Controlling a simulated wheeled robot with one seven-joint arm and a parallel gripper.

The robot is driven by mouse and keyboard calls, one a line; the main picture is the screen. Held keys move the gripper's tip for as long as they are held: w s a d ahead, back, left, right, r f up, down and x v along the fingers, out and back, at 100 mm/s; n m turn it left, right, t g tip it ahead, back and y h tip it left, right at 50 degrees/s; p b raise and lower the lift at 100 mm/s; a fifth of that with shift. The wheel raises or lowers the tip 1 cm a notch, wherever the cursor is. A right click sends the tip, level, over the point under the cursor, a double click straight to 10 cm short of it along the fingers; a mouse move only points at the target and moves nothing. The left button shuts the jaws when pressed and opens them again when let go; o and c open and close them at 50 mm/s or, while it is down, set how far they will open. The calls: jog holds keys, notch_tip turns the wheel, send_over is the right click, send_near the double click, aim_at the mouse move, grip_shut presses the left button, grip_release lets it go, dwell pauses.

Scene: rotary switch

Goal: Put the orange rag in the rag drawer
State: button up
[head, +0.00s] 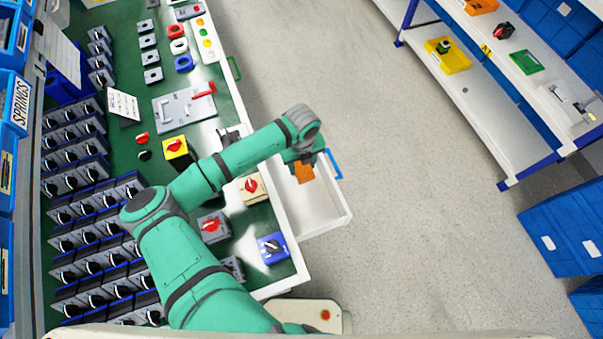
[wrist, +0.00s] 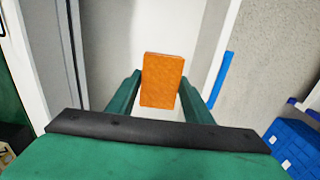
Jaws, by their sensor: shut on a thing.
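The orange rag (wrist: 162,80) is a flat rectangular piece between my gripper's two fingers in the wrist view. It also shows in the head view (head: 304,173) below the end of my arm. My gripper (wrist: 161,88) is shut on the rag. The open white drawer (head: 318,213) extends from the bench's right side, with a blue handle (head: 334,163) on its outer edge. The gripper and rag are over the drawer. The gap between the rag and the drawer floor cannot be told. No drawer label shows.
The green-topped bench (head: 247,100) holds several rotary switches, including a blue one (head: 272,247) and a yellow one (head: 176,151). A white shelf (head: 480,95) stands at the right, with blue crates (head: 560,235) nearby. The grey floor (head: 420,230) between is clear.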

aim_at(302, 173)
notch_tip(302, 173, down, 3)
jog(key=shift+w+r, duration=0.1)
jog(key=shift+f, duration=1.4)
jog(key=shift+f, duration=0.6)
jog(key=o, duration=1)
notch_tip(302, 173, up, 13)
jog(key=shift+r, duration=0.15)
